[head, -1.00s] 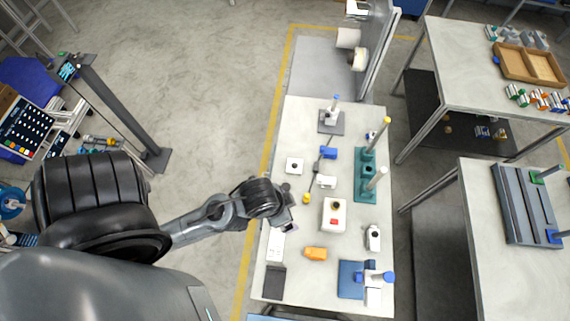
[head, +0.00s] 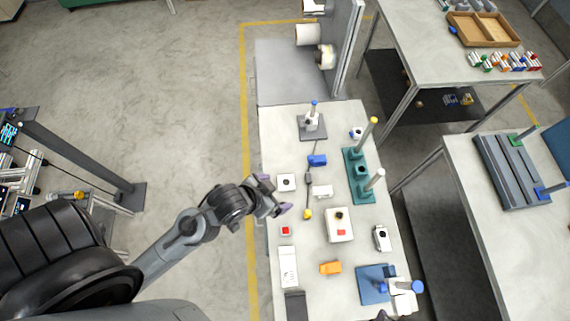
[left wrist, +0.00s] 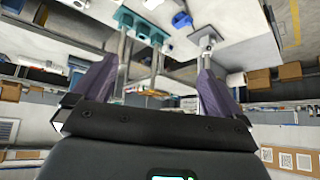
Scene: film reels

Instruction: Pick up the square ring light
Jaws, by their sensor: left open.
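The square ring light, which I take to be the small white square with a dark round centre (head: 286,183), lies on the left part of the workbench in the head view. My left gripper (head: 275,194) is open and empty, at the bench's left edge beside the ring light, with its purple fingers spread. In the left wrist view the open fingers (left wrist: 155,82) frame no held object. A dark tip at the bottom edge of the head view may be my right gripper.
A blue block (head: 317,160), a white block (head: 323,192) and a yellow piece (head: 308,214) lie right of the ring light. A red-button box (head: 286,231) is below it. A teal stand with posts (head: 360,171) and a white box (head: 339,225) stand farther right.

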